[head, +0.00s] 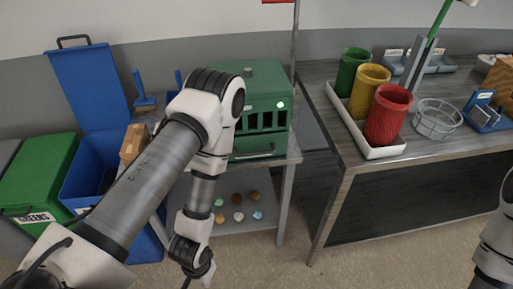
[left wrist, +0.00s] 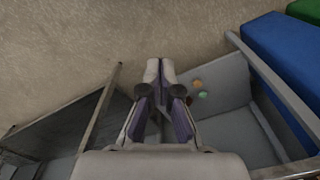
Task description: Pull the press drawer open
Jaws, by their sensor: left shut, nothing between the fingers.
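The green press (head: 262,95) stands on a grey table behind my left arm, its left part hidden by that arm.
Several small coloured pieces (head: 237,215) lie on the shelf under the press. Blue (head: 92,160) and green (head: 40,165) bins stand at left. The right counter (head: 345,150) holds a white tray with green, yellow and red cups (head: 388,115) and a wire basket (head: 437,118).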

